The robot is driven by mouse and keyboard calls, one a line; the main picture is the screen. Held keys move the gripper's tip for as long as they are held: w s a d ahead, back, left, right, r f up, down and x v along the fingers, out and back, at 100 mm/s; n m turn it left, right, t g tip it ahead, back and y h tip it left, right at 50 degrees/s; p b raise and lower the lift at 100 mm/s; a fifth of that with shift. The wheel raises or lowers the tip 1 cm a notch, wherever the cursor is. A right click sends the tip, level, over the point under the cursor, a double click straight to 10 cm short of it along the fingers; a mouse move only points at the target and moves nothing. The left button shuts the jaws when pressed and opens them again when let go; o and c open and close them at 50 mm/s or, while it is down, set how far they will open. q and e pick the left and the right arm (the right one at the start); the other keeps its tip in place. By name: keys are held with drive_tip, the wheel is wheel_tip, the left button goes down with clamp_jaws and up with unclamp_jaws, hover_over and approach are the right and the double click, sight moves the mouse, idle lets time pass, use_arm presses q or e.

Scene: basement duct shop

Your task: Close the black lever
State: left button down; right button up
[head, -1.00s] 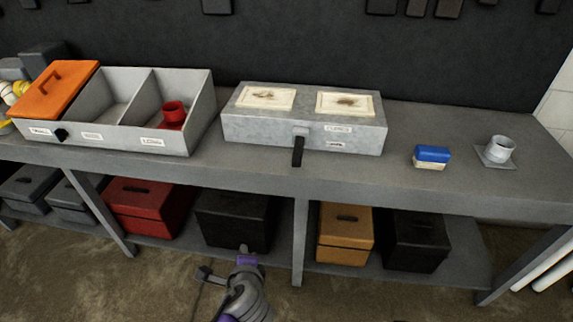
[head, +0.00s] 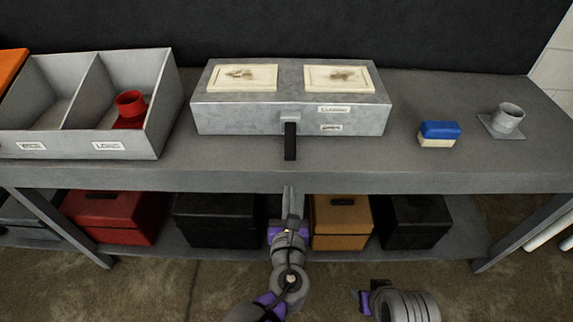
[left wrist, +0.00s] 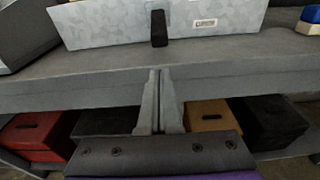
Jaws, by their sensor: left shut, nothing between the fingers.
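The black lever (head: 291,141) hangs straight down from a small bracket on the front of a grey metal box (head: 230,116) on the bench. It also shows at the top of the left wrist view (left wrist: 159,28). Two small labels sit on the box front to its right; the upper appears to read CLOSED, the lower OPEN. My left gripper (head: 289,197) is shut and empty, in front of the bench edge, below the lever and apart from it. Its fingers point toward the lever in the left wrist view (left wrist: 159,90). My right gripper (head: 366,297) is low at the bottom; its fingers are unclear.
A divided grey bin (head: 158,123) with a red fitting (head: 131,108) stands left. A blue and cream block (head: 439,134) and a grey collar on a plate (head: 508,119) stand right. The bench top (head: 400,170) is clear around the lever. Toolboxes fill the lower shelf.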

sight(289, 168)
use_arm(q)
drive_tip(key=w, duration=0.6)
drive_tip(key=w+f+b, duration=0.1)
drive_tip(key=w, duration=0.3)
drive_tip(key=shift+f, duration=0.1)
idle(0.3)
